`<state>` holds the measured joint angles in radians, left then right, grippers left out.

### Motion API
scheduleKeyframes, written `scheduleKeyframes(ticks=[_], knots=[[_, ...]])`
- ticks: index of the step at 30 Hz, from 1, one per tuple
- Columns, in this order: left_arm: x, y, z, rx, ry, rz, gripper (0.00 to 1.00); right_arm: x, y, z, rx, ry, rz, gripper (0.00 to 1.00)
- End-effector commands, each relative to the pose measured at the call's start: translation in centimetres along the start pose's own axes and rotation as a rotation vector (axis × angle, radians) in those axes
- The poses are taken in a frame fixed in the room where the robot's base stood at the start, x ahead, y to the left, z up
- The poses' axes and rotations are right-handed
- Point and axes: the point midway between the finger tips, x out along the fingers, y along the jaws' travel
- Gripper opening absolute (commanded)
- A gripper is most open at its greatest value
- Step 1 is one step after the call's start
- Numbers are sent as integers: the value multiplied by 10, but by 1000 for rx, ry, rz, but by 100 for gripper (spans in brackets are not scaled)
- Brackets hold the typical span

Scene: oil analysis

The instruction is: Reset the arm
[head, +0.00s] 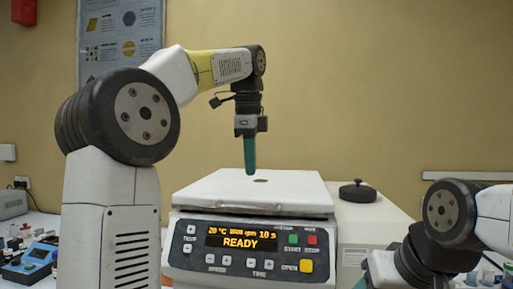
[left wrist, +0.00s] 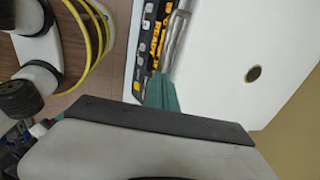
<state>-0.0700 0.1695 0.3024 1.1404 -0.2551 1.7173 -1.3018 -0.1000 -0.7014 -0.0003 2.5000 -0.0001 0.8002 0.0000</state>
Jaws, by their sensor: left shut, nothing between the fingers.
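My left gripper (head: 250,156) has teal fingers that point straight down above the white lid of a benchtop machine (head: 250,238). The fingers are shut with nothing between them, and their tips are close above the lid near a small dark round hole (head: 261,181). The left wrist view also shows the teal fingers (left wrist: 161,93) beside the white lid (left wrist: 225,45) and its hole (left wrist: 254,73). My right arm shows at the lower right of the head view, and its fingertips are out of view.
The machine's lit panel (head: 241,238) reads READY. A pale box (head: 370,215) with a black knob (head: 357,191) stands right of it. Blue and white equipment (head: 32,262) lies at the far left. A poster (head: 120,35) hangs behind.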

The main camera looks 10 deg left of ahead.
Motion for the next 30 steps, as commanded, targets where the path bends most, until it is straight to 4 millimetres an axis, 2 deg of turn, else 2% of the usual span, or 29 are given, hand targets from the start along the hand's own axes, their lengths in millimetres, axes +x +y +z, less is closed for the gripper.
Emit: scheduleKeyframes(ticks=[3,8,14,17,23,26,30], knots=[[-21,-1,-1,0,2,-2,0,0,0,0,0,-2,0,55],[-38,-1,0,1,0,-3,0,0,0,0,0,-1,0,55],[-44,6,0,-39,-3,-15,0,0,0,0,0,-1,0,55],[-38,20,1,-135,-1,-44,0,0,0,0,0,-1,0,55],[-4,68,11,-476,49,-126,0,0,0,0,0,-1,0,55],[21,97,17,-670,99,-157,0,0,0,0,0,-1,0,55],[64,143,26,-954,191,-181,0,0,0,0,0,-1,0,55]])
